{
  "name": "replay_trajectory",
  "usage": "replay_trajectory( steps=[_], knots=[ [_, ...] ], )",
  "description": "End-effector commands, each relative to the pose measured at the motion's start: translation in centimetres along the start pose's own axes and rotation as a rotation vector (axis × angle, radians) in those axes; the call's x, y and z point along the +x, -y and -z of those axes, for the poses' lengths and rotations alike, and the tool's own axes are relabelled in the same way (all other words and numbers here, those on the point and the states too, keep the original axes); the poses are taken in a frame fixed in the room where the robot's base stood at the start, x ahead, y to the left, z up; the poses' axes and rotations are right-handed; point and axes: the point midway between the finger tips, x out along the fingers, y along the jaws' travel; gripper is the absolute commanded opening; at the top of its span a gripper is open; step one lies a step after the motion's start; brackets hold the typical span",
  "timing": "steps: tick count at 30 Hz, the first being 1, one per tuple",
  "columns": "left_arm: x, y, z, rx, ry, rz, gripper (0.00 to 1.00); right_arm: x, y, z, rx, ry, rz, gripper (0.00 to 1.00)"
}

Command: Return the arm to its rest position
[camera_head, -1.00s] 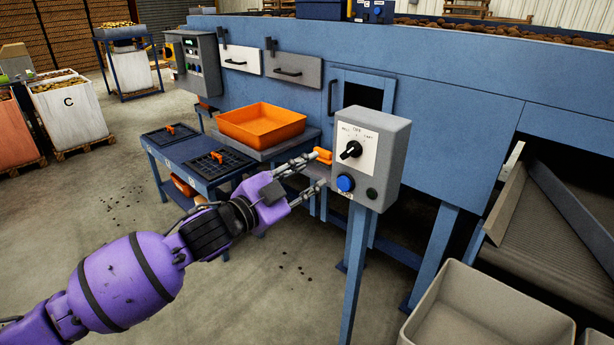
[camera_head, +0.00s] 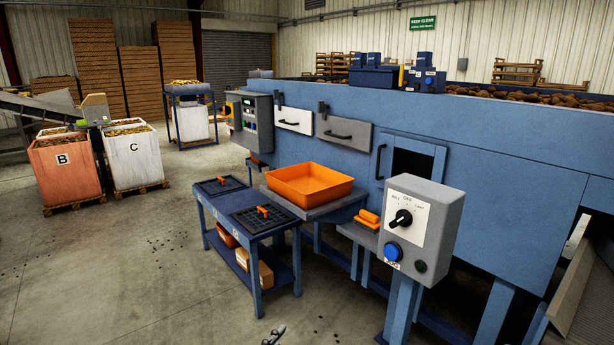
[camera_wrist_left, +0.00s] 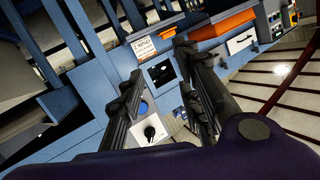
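My left gripper is almost out of the head view; only a small piece of a finger (camera_head: 274,335) shows at the bottom edge, below and left of the grey control box (camera_head: 421,229). In the left wrist view my left gripper (camera_wrist_left: 160,65) has its two dark fingers spread apart with nothing held between them. The control box with its black knob (camera_wrist_left: 150,132) shows beyond the fingers there, apart from them. In the head view the box carries a black knob (camera_head: 401,218) and a blue button (camera_head: 393,252). My right gripper is not in view.
A blue bench (camera_head: 250,236) with dark grids stands left of the control box. An orange tray (camera_head: 309,185) sits behind it on a grey shelf. The big blue grader (camera_head: 490,150) fills the right.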

Motion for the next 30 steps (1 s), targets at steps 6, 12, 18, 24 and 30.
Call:
replay_trajectory(
  steps=[6, 12, 18, 24, 30],
  knots=[
    [-9.7, -0.9, -14.5, -0.208, 0.260, 0.137, 0.32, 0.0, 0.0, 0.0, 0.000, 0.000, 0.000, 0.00],
    [-19.9, -3.3, -24.0, -0.348, 0.468, 0.241, 0.32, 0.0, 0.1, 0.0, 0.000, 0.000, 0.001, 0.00],
    [-26.4, -6.0, -28.3, -0.419, 0.588, 0.281, 0.32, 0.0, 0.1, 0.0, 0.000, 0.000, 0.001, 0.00],
    [-27.7, -6.8, -29.1, -0.428, 0.614, 0.282, 0.32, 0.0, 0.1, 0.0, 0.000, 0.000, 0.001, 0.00],
    [-27.7, -6.8, -29.1, -0.427, 0.613, 0.281, 0.32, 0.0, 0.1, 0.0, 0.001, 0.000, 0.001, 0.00]
  ],
)
